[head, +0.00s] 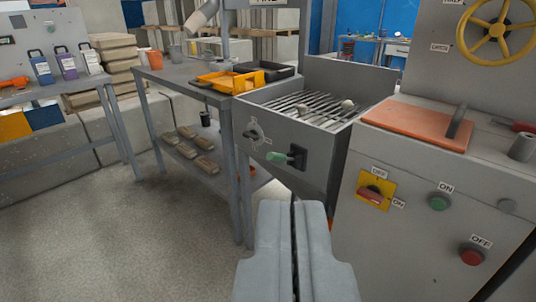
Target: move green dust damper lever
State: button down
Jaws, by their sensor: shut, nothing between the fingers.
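The green damper lever (277,156) sticks out to the left from a dark mount (297,156) on the front of a grey box (318,148) with a slatted grate (310,107) on top. The lever lies roughly level. My gripper (294,205) is at the bottom centre, its two grey fingers shut together with nothing between them. It is below and nearer than the lever, and apart from it. Nothing hides the lever.
A grey machine (400,230) with a red-and-yellow switch (374,190), green button (439,202) and red button (472,256) stands close on the right. A table (180,75) with a yellow tray (228,82) is left. Open floor (110,240) lies at left.

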aim_at(270, 156)
jog(key=i+l, duration=0.3)
jog(key=i, duration=0.15)
jog(key=i+l+z, duration=0.1)
jog(key=i+l, duration=0.2)
jog(key=i, duration=0.1)
